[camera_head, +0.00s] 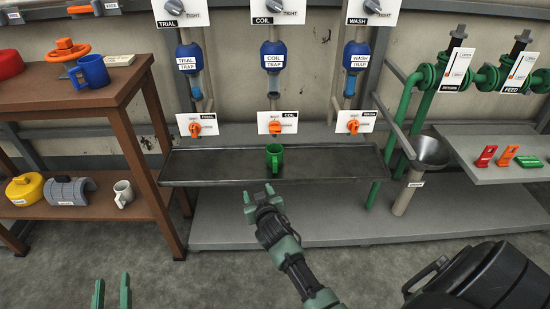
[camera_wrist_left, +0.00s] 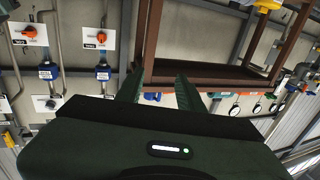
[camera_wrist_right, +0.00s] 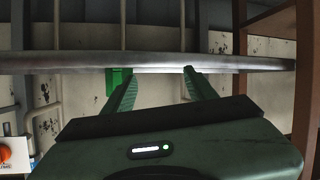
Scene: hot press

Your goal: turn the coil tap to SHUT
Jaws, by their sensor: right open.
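The coil tap (camera_head: 275,127) is a small orange handle on a white plate marked COIL, in the middle of the head view, below the blue coil trap (camera_head: 273,56). Its exact handle angle is too small to read. My right gripper (camera_head: 260,193) is open and empty, in front of the tray's front edge, below the mug and apart from the tap. My left gripper (camera_head: 111,292) is open and empty at the lower left.
Similar orange taps, trial (camera_head: 195,128) and wash (camera_head: 353,125), flank the coil tap. The tray (camera_head: 220,181) runs beneath all three. A brown shelf (camera_head: 140,70) stands left; a funnel (camera_head: 430,150) and green pipes stand right. The space above the tray's left half is clear.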

